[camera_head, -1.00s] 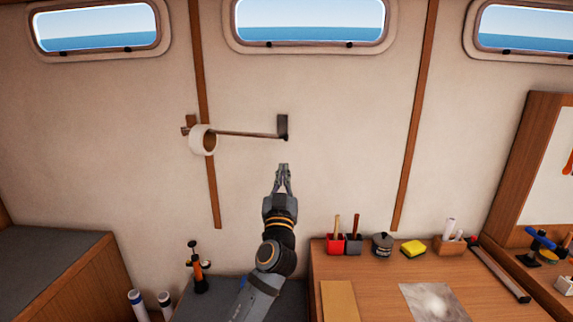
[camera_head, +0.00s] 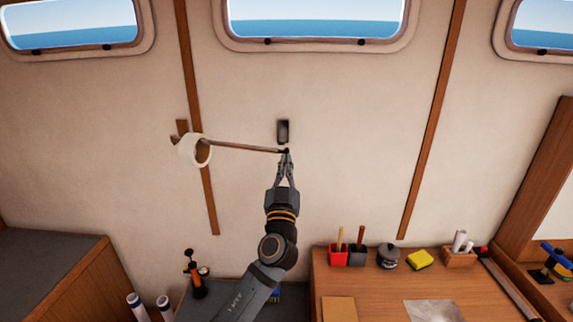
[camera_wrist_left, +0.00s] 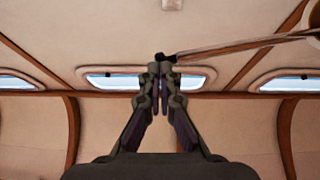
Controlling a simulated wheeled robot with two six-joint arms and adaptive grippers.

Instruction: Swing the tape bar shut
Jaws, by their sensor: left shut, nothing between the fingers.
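The tape bar (camera_head: 245,147) is a thin brown rod reaching from a wooden wall bracket (camera_head: 182,128) on the left to a dark free end. A white tape roll (camera_head: 194,150) hangs on it near the bracket. The free end appears below the dark catch (camera_head: 283,131) on the wall, apart from it. My left gripper (camera_head: 287,153) is shut and empty, its fingertips right at the bar's free end. In the left wrist view, the bar (camera_wrist_left: 235,47) runs to the right from the fingertips (camera_wrist_left: 160,66). Whether they touch is unclear. My right gripper is not in view.
A wooden desk (camera_head: 385,290) at lower right bears a red cup (camera_head: 338,255), a grey cup (camera_head: 357,256), a round pot (camera_head: 388,257) and a yellow sponge (camera_head: 419,259). Wooden strips (camera_head: 432,120) run down the wall. The wall around the bar is clear.

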